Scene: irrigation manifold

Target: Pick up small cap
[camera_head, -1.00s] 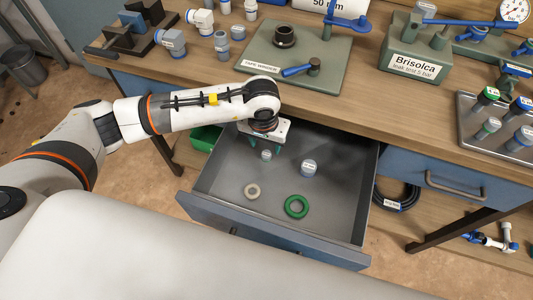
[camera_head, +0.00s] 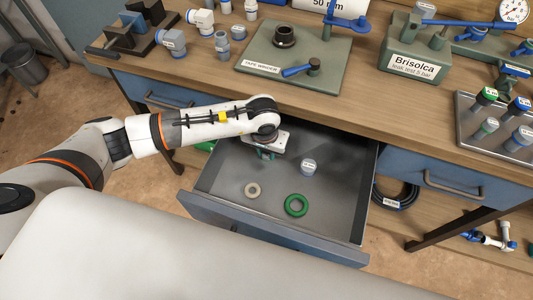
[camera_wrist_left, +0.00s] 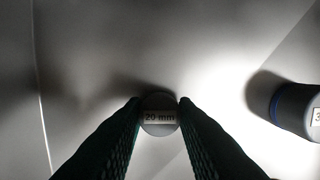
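The small cap (camera_wrist_left: 160,115), a round grey piece labelled "20 mm", lies between the two dark fingers of my left gripper (camera_wrist_left: 160,104) in the left wrist view. The fingertips close in on both its sides and appear to touch it. In the head view my left gripper (camera_head: 267,153) reaches down into the open drawer and hides the cap. A larger grey-blue cap (camera_head: 308,167) stands in the drawer to its right; it also shows at the right edge of the left wrist view (camera_wrist_left: 289,108). My right gripper is not in view.
The worktop edge overhangs the drawer's back. A tape winder (camera_head: 300,55) stands on the worktop above. The drawer's right part is clear.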

